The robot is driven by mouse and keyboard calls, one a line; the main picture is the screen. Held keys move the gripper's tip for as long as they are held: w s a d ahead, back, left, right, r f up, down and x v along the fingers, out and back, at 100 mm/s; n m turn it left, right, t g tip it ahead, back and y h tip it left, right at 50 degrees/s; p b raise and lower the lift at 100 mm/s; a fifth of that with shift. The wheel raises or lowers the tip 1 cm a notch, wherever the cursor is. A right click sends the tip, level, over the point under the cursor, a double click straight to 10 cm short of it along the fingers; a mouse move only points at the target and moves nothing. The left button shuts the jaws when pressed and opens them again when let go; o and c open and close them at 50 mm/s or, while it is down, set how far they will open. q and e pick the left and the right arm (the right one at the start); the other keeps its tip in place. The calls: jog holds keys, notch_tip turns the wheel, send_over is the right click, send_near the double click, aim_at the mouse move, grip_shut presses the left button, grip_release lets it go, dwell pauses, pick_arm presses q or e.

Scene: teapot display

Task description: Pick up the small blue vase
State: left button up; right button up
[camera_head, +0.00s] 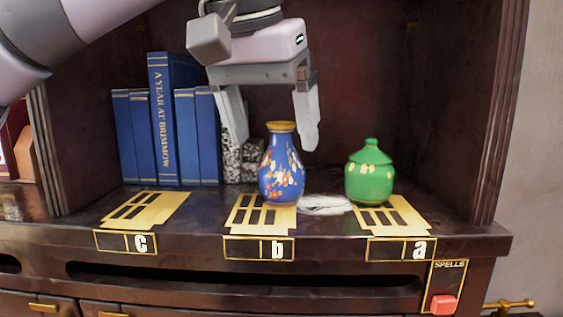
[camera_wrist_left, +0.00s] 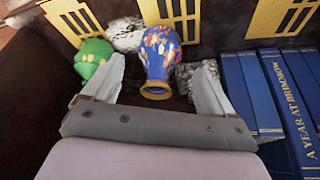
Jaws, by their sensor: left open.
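The small blue vase (camera_head: 281,170) stands upright on the shelf at the gold plate marked b. It has flowers on its body and a gold rim. My left gripper (camera_head: 274,140) is open above and around the top of the vase, one finger to its left and one to its right. In the left wrist view the vase (camera_wrist_left: 160,58) shows between the two open fingers (camera_wrist_left: 158,90), with clear gaps on both sides. My right gripper is in neither view.
A green lidded jar (camera_head: 370,177) stands at plate a, right of the vase. Blue books (camera_head: 172,125) stand upright at the left. A speckled black-and-white object (camera_head: 231,160) is behind the vase. Plate c (camera_head: 145,210) is bare. A red button (camera_head: 443,304) is low at the right.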

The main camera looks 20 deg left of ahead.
aim_at(283, 154)
pick_arm(q)
jog(key=shift+w+d, duration=0.1)
jog(key=shift+w, duration=0.45)
jog(key=x, duration=0.5)
jog(key=shift+w, duration=0.35)
jog(key=c, duration=1.1)
